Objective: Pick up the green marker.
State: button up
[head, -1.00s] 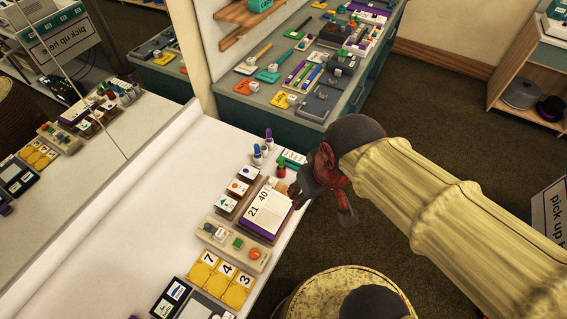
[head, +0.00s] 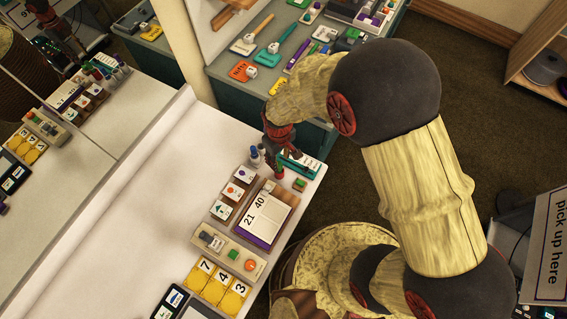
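Two upright markers with blue or purple caps (head: 254,155) stand just left of my gripper.
A green-and-white labelled box (head: 302,164) lies just right of my gripper.

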aim_at(279, 163)
notch_tip(279, 163, down, 3)
jog(key=shift+w+r, duration=0.15)
jog(key=shift+r, duration=0.05)
jog(key=shift+a+f+b, duration=0.1)
jog(key=shift+f+b, duration=0.25)
jog(key=shift+f, duration=2)
jog(key=shift+c, duration=0.4)
grip_shut()
